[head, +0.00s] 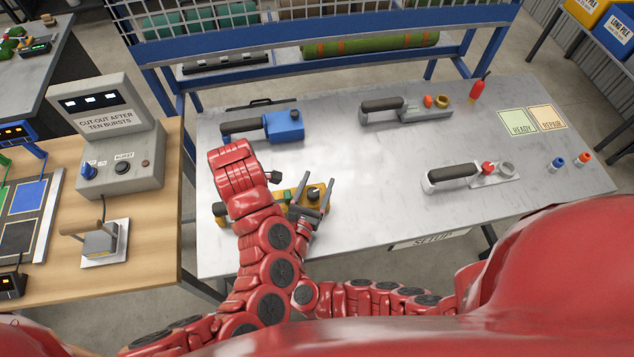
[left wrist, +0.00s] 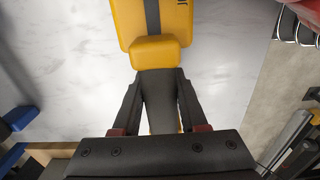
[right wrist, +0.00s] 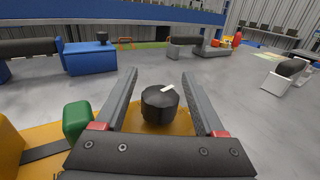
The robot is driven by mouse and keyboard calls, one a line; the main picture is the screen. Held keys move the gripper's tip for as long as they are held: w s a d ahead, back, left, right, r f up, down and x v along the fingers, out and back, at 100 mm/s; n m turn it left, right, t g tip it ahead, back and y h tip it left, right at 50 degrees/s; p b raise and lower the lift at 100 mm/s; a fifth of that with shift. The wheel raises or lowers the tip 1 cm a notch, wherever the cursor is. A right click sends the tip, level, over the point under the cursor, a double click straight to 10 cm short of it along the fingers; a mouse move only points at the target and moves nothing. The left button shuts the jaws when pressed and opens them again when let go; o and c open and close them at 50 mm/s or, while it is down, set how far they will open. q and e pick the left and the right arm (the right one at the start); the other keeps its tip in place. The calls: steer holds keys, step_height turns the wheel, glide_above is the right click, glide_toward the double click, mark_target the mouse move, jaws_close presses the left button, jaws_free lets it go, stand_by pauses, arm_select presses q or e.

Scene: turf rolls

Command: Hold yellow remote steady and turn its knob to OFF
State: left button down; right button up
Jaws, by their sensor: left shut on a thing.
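The yellow remote (head: 283,197) lies on the grey table, partly hidden under my left arm in the head view. Its yellow body (left wrist: 155,52) shows in the left wrist view, where my left gripper (left wrist: 157,80) is shut on its dark handle. That gripper is hidden in the head view. The black knob (right wrist: 160,103) has a white mark pointing up and right in the right wrist view. My right gripper (head: 310,198) is open, with one finger on each side of the knob and gaps visible. A green button (right wrist: 76,119) sits beside it. No OFF label is readable.
A blue remote (head: 283,125) lies behind the yellow one. Two grey remotes (head: 433,113) (head: 492,180) lie to the right, near a red bottle (head: 477,89) and the READY and REPAIR cards. A cut-out box (head: 118,140) stands on the wooden bench at left. The table's middle is clear.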

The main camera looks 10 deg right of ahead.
steer(key=v, duration=1.2)
